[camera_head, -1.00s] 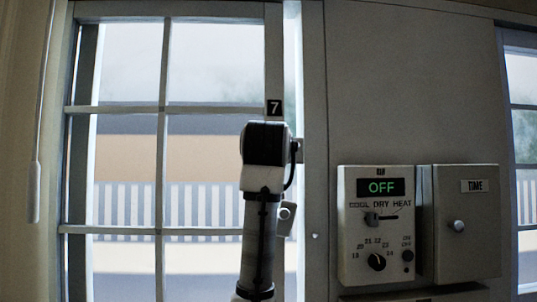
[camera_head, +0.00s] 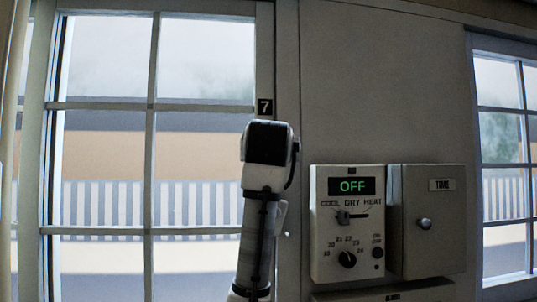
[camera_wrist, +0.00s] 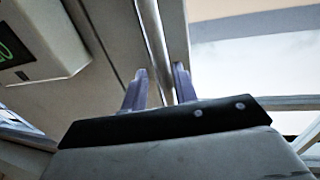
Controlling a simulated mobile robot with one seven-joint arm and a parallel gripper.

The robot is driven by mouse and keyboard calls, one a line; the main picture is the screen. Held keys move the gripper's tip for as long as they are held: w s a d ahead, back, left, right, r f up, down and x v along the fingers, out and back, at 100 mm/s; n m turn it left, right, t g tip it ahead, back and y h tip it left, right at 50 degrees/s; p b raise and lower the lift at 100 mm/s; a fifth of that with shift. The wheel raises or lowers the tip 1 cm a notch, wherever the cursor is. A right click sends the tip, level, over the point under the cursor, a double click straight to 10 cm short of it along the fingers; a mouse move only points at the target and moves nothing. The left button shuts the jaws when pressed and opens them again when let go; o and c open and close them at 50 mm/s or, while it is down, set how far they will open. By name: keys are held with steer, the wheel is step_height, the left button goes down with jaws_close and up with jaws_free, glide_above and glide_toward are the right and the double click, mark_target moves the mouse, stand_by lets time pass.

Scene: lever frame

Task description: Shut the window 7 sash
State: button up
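The window 7 sash (camera_head: 152,180) is a pale grey grid of panes in the head view, with a "7" label (camera_head: 265,107) on its right stile. Its right stile appears to lie against the right jamb (camera_head: 287,60), with no bright gap seen between them. My arm covers the lower part of that stile, and the latch or knob there is hidden. In the wrist view my gripper (camera_wrist: 160,70) has its two fingers apart, with a pale frame strip beyond them. I see nothing held between the fingers.
Right of the window, a control panel (camera_head: 323,262) reads OFF, beside a grey box (camera_head: 440,255) labelled TIME with a round knob. A ledge is below them. Another window (camera_head: 505,165) is at the far right. The wall above the panel is bare.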

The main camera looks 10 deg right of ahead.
steer(key=shift+a, duration=0.1)
steer(key=shift+s+f, duration=0.1)
steer(key=s+a+b, duration=0.2)
steer(key=s+b, duration=0.3)
steer(key=s, duration=0.8)
steer(key=shift+s+a+b, duration=0.2)
steer(key=shift+a+b, duration=0.1)
steer(key=shift+b, duration=0.1)
